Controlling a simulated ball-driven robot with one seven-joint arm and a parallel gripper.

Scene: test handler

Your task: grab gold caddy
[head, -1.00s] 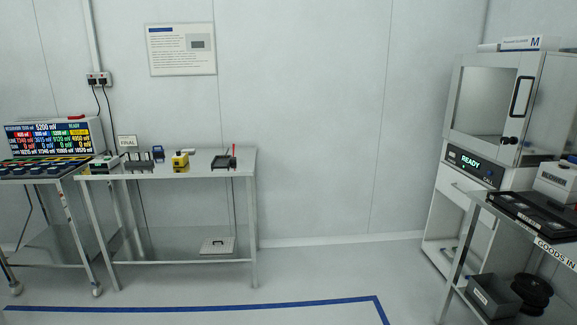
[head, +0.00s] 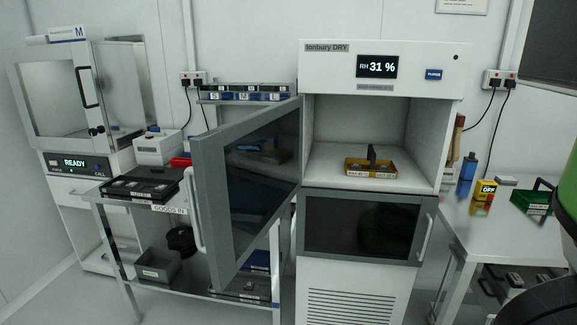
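The gold caddy (head: 354,171) sits on the floor of the upper compartment of a white dry cabinet (head: 381,90) marked Ionbury DRY. It is a shallow gold-yellow tray with a dark upright handle in the middle and labels on its front. The upper door (head: 247,180) of the cabinet stands open, swung out to the left, so the caddy is in plain sight. What lies inside the caddy is too small to tell. My gripper is not in view.
The open door juts forward at left, in front of a goods-in trolley (head: 168,208) holding a black tray (head: 142,187). The cabinet's lower door (head: 362,229) is shut. A bench (head: 480,222) at right holds a blue bottle (head: 467,168), a yellow block (head: 484,190) and a green caddy (head: 530,201).

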